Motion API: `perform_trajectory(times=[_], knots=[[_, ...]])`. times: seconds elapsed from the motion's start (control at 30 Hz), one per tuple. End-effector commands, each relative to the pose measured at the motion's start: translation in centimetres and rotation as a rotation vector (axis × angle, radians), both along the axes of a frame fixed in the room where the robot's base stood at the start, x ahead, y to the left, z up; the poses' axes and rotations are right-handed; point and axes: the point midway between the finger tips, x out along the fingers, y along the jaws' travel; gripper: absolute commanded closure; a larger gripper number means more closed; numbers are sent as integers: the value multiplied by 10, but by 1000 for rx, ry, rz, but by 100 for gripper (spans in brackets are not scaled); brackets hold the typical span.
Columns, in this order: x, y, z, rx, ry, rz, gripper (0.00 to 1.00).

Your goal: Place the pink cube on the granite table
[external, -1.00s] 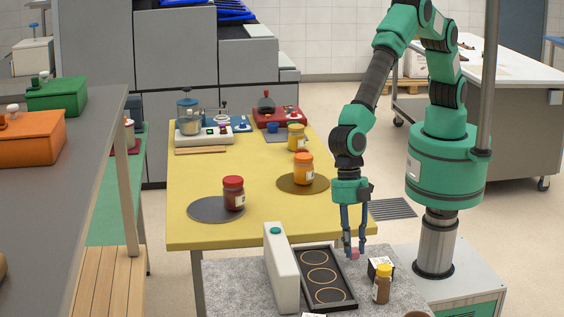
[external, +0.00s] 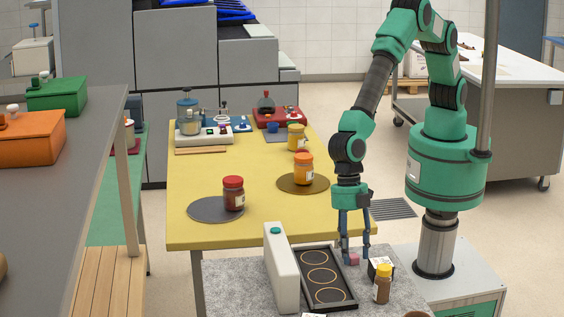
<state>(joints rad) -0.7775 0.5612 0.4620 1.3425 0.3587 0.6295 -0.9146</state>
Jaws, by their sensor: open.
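The small pink cube (external: 353,260) sits between my fingertips at the back right of the grey speckled granite table (external: 232,284). It appears to rest on the tabletop, just behind the right rear corner of the black tray. My gripper (external: 354,255) points straight down and is open, with a finger on each side of the cube. The fingers look apart from it. The lower edge of the cube is small and hard to see clearly.
A yellow table (external: 266,221) with jars adjoins behind.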

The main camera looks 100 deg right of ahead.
Motion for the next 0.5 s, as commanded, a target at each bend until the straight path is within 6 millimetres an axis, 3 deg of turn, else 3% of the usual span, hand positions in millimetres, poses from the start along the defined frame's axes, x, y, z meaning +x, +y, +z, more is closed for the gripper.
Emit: perform_trajectory(times=[0.27, 0.5], knots=[[0, -1, 9, 1, -1, 0, 53], [1, -9, 39, 2, -2, 0, 53]])
